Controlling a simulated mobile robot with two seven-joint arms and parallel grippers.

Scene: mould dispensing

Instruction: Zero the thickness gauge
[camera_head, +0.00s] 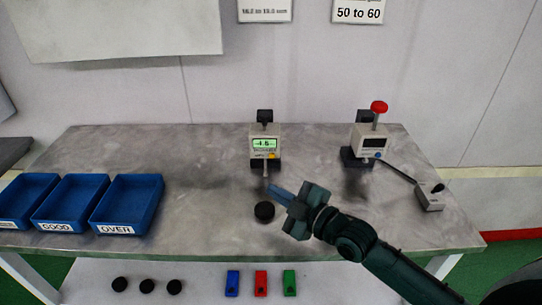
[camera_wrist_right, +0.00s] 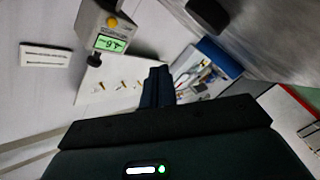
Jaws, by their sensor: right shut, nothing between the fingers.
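The thickness gauge (camera_head: 265,147) stands at the middle back of the grey table, with a lit green display (camera_head: 264,143) that seems to read -1.6 and a yellow button below it. In the right wrist view the gauge (camera_wrist_right: 92,22) is at the upper left, its green display (camera_wrist_right: 109,43) and yellow button (camera_wrist_right: 112,22) in sight. My right gripper (camera_head: 277,190) is shut and empty, just in front of and below the gauge body, beside its thin spindle. Its fingers (camera_wrist_right: 157,86) point up in the wrist view. My left gripper is not in view.
A black disc (camera_head: 264,211) lies below the spindle. A red-knobbed instrument (camera_head: 370,140) and a small grey box (camera_head: 429,197) stand at right. Blue bins, one labelled OVER (camera_head: 117,229), stand at left. Black discs and coloured blocks (camera_head: 261,283) lie lower down. The table's left-middle is clear.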

